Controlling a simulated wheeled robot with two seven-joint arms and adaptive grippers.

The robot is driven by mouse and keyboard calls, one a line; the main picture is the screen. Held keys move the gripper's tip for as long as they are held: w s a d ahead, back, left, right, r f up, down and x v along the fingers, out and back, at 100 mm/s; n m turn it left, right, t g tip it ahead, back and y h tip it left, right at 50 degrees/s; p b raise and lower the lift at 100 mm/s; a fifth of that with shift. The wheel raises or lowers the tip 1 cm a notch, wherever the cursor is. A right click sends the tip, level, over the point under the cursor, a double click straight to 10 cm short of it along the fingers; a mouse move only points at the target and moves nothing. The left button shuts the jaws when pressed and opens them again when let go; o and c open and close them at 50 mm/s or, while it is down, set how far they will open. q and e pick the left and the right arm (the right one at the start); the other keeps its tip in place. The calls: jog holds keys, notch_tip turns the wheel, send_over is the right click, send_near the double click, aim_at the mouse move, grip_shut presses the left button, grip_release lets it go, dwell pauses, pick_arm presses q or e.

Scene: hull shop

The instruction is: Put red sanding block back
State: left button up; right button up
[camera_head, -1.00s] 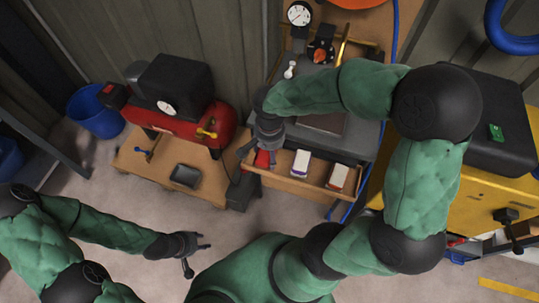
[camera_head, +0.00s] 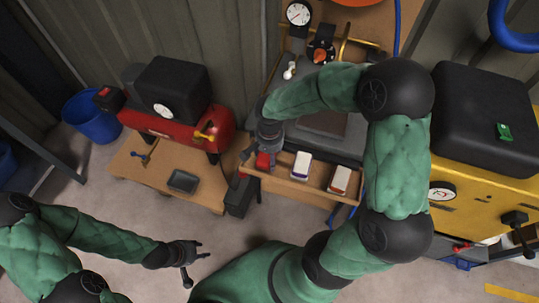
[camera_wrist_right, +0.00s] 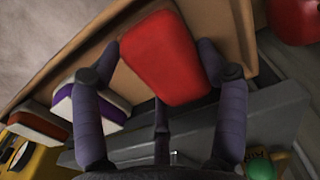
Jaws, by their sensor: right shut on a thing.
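The red sanding block (camera_wrist_right: 165,57) is between the fingers of my right gripper (camera_wrist_right: 163,72) in the right wrist view, with the fingers shut on its sides. In the head view the red block (camera_head: 262,161) is at the left end of the open wooden drawer (camera_head: 318,192), below my right gripper (camera_head: 268,145). I cannot tell whether it touches the drawer floor. A purple-and-white block (camera_head: 301,165) and a brown-and-white block (camera_head: 340,180) stand in the drawer to its right. My left gripper (camera_head: 190,262) is open and empty over the floor at lower left.
A red compressor (camera_head: 180,125) sits on a low wooden platform (camera_head: 135,165) with a dark tray (camera_head: 184,181) on it. A yellow machine (camera_head: 480,205) stands at the right. A blue bucket (camera_head: 92,115) is at the far left.

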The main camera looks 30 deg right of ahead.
jog(key=shift+f, duration=0.15)
jog(key=o, duration=1.3)
jog(key=shift+r, duration=0.5)
notch_tip(320, 180, up, 11)
jog(key=p, duration=0.4)
jog(key=shift+r, duration=0.2)
